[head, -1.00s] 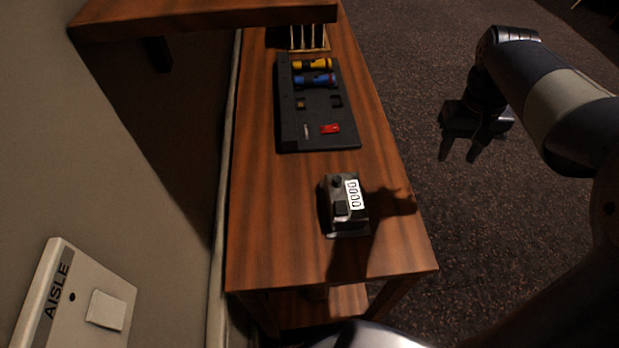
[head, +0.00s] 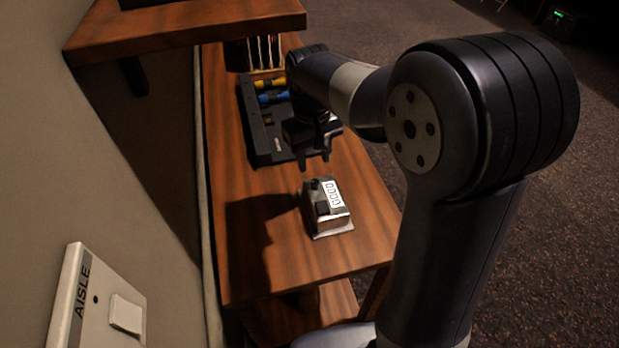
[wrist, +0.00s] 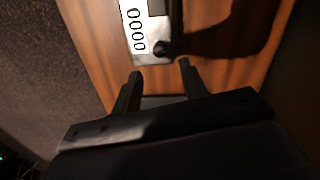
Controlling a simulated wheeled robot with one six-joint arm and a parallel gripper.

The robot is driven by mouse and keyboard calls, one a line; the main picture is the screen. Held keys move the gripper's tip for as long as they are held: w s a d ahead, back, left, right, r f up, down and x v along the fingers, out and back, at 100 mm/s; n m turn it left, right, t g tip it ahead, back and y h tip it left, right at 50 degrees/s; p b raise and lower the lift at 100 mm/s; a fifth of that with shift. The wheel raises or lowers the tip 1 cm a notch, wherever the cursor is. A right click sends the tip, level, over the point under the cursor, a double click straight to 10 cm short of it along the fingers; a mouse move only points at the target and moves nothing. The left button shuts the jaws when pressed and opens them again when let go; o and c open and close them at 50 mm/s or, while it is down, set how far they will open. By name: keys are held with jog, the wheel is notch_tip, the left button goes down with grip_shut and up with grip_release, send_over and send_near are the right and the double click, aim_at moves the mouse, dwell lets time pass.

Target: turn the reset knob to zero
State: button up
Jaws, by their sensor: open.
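The counter box (head: 340,218) is a small grey metal box on the wooden desk, with a white strip of digits that look like 0000. A small dark knob (head: 315,183) is on its far end, and a dark square part sits on its side. In the wrist view the knob (wrist: 162,48) shows at the box's near end, just beyond my fingertips. My gripper (head: 314,160) points down above the desk, on the far side of the box. In the wrist view my gripper (wrist: 160,75) is open and empty, its fingers apart and not touching the knob.
A dark tray (head: 262,140) with yellow and blue cylinders lies beyond, partly hidden by my arm. A slotted wooden rack (head: 264,55) stands at the far end. A shelf (head: 180,30) overhangs at upper left. The desk (head: 290,265) around the box is clear.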

aim_at(315, 182)
jog(key=f, duration=0.7)
jog(key=shift+d+f, duration=0.2)
jog(key=shift+c, duration=0.3)
grip_shut()
